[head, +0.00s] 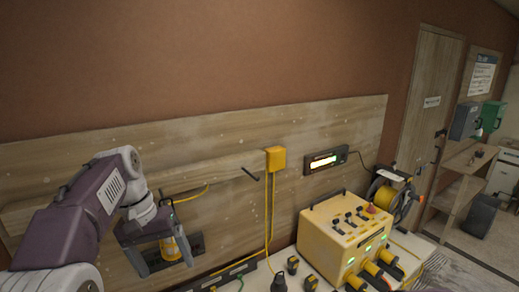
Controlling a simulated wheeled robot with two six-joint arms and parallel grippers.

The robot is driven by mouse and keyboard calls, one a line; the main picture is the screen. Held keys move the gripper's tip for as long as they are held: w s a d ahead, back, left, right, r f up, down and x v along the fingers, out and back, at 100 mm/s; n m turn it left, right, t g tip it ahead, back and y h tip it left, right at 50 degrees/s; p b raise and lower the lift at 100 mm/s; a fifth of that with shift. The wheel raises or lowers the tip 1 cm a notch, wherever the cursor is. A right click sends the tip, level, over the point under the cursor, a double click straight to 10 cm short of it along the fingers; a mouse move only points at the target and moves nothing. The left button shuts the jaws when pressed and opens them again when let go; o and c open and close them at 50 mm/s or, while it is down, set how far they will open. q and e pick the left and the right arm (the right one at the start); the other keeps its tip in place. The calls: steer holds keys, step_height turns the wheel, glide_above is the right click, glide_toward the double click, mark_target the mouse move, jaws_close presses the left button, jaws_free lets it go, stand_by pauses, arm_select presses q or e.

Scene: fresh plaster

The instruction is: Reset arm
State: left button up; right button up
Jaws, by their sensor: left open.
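My left arm comes in from the left, and its gripper (166,264) points down in front of the wooden wall panel. Its two fingers are spread apart. A yellow and white device (170,246) shows between the fingers, with a dark plate behind it. It seems to be behind the gripper, but I cannot tell how far or whether the fingers touch it. My right gripper is not in the view.
A yellow wall box (276,158) has a hanging cable. Small dark tools lie along the bench front.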

arm_select(q)
steer(key=s+d+f+b, duration=0.1)
steer(key=s+f+b, duration=0.2)
steer(key=f, duration=0.8)
steer(key=s+d+f+m+y+b, duration=0.1)
steer(key=s+f+b, duration=0.2)
steer(key=s+f, duration=0.3)
steer(key=s+d+f+t+y+b, duration=0.1)
steer(key=s+f+b, duration=0.2)
steer(key=f, duration=1.2)
steer(key=shift+s+d+f+m, duration=0.15)
steer(key=shift+s+f+m, duration=0.25)
steer(key=shift+s, duration=0.25)
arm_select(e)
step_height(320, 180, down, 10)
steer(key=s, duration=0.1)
